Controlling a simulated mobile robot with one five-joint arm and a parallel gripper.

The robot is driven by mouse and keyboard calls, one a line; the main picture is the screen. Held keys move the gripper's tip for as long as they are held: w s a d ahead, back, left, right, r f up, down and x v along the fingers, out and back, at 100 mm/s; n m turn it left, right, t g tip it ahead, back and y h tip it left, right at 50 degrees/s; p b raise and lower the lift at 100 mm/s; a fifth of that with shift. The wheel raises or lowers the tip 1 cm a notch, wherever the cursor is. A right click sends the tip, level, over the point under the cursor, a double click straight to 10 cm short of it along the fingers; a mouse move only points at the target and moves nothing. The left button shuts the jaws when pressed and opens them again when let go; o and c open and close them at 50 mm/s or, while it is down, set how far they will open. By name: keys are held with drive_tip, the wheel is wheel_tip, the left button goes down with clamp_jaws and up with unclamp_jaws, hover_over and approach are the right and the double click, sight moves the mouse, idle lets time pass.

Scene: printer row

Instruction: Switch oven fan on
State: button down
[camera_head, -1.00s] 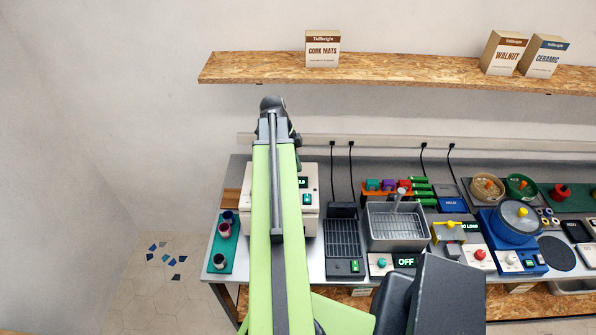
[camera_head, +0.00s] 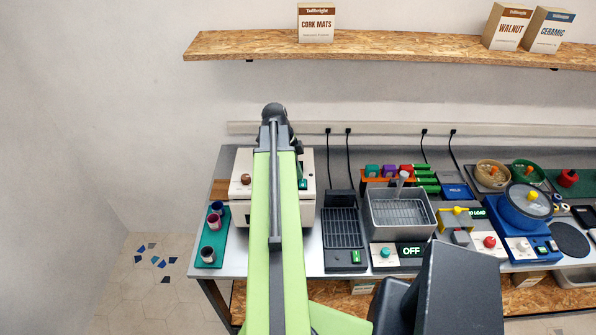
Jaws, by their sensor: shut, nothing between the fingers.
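A white box-shaped appliance (camera_head: 243,160), which looks like the oven, stands at the left end of the bench. My arm crosses in front of its middle. A brown knob (camera_head: 245,179) shows on its left. A small green switch (camera_head: 303,184) shows on its right, beside my arm, with part of a dark display above it. I cannot read the display or tell the switch's position. My arm reaches up past the box. Its dark far joint is in view above the box, but I cannot make out the gripper fingers, which are hidden.
A green mat (camera_head: 212,257) with small cups lies left of the box. A dark grille unit (camera_head: 343,225) with a green switch and a metal basin (camera_head: 402,232) with an OFF display (camera_head: 411,250) stand to the right. A shelf (camera_head: 400,47) hangs above.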

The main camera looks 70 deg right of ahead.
drive_tip(key=shift+d+f+b, duration=0.1)
drive_tip(key=shift+f+b, duration=0.3)
drive_tip(key=shift+f, duration=0.1)
drive_tip(key=shift+r, duration=0.2)
drive_tip(key=shift+s+a+r+p, duration=0.25)
drive_tip(key=shift+a+r+p, duration=0.1)
drive_tip(key=shift+a+p, duration=0.3)
